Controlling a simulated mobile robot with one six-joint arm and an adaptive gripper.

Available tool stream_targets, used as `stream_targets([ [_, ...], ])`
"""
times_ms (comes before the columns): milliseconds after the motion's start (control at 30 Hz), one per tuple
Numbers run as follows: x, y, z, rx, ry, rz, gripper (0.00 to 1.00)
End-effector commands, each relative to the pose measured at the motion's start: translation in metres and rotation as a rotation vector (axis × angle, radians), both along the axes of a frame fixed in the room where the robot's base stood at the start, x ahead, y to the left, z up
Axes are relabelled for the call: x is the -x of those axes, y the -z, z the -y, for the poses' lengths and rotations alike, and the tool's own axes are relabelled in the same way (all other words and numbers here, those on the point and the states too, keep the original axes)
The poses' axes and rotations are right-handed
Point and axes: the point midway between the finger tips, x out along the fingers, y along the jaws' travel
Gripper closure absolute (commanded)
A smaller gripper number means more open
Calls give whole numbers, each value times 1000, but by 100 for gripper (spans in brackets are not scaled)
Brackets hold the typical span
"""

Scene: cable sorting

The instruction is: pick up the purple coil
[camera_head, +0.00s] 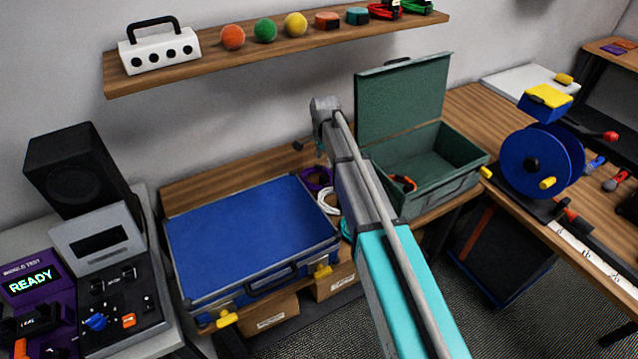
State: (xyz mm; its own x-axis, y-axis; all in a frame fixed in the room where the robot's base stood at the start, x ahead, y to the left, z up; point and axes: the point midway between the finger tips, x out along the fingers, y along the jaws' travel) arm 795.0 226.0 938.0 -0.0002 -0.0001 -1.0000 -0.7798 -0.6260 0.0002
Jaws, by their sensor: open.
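The purple coil (312,186) lies on the wooden bench between the blue case and my arm. Its right side is close to my arm's edge in the picture. My arm reaches up from the bottom of the view and bends at a grey joint above the bench. The end of the arm is hidden behind its own links, so I cannot make out my gripper or its fingertips.
A white coil (328,203) and a partly hidden teal coil (346,228) lie nearer than the purple one. The closed blue case (250,235) is left; an open green case (430,190) holding an orange-black item is right. A shelf (280,58) hangs above.

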Motion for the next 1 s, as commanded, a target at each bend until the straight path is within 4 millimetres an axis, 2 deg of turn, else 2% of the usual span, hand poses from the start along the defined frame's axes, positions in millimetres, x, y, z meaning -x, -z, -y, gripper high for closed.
stream_targets([
  [33,0,8,0,0,0,0,34],
  [433,0,36,0,0,0,0,34],
  [1000,0,40,0,0,-1,0,34],
])
